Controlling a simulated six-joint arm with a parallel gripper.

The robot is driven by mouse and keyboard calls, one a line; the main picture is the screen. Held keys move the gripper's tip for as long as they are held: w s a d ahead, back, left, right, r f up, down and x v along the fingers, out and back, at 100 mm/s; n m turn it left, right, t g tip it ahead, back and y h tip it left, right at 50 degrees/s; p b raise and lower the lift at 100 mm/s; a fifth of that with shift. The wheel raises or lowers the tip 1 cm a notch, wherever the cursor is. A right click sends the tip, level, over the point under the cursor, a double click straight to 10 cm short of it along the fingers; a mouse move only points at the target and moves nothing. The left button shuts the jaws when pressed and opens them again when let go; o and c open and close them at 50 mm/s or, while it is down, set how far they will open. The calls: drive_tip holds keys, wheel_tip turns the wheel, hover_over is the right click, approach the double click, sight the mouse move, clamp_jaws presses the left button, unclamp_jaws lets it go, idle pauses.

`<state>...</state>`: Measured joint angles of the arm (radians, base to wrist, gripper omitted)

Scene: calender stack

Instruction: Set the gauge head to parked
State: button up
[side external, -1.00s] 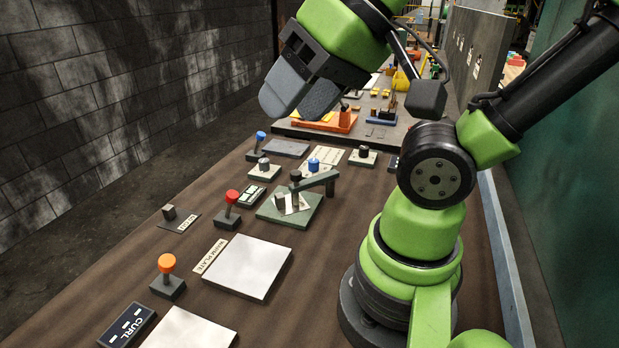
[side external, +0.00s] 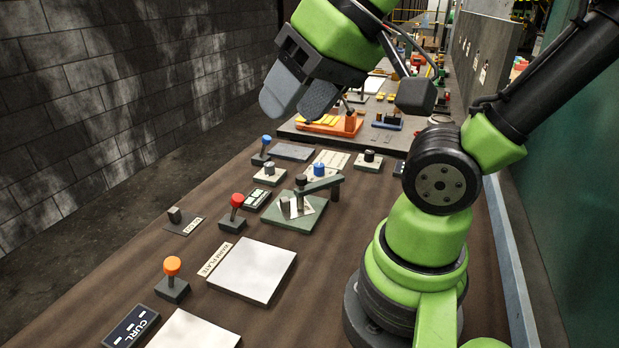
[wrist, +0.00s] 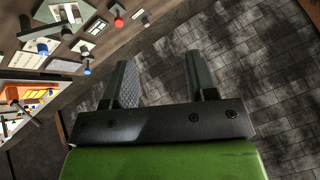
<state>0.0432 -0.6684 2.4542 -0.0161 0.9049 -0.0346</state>
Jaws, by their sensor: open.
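What looks like the gauge head is a green swing arm (side external: 322,184) with a dark knob, on a post over a green base plate (side external: 306,221) at mid-bench. The arm reaches across the plate above a pale label and a small block. I cannot read which position it marks. In the wrist view this unit shows partly at the upper left, with its plate (wrist: 66,13) cut by the frame edge. My gripper (side external: 298,104) is open and empty, high above the bench, beyond and above the unit. In the wrist view my gripper (wrist: 160,58) points towards the floor and block wall.
Levers with red (side external: 237,200), orange (side external: 172,265) and blue (side external: 266,140) knobs line the bench's left side. A pale warm plate (side external: 252,270) lies in front. An orange fixture (side external: 335,125) is farther back.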

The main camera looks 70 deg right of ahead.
drive_tip(key=w+d+f+g+h, duration=0.2)
drive_tip(key=w+d+f+g, duration=0.15)
drive_tip(key=w+d, duration=0.55)
drive_tip(key=g, duration=0.3)
hover_over(302, 177)
wheel_tip(302, 177, down, 10)
wheel_tip(302, 177, down, 10)
drive_tip(key=shift+w+r, duration=0.1)
drive_tip(key=shift+r, duration=0.05)
clamp_jaws()
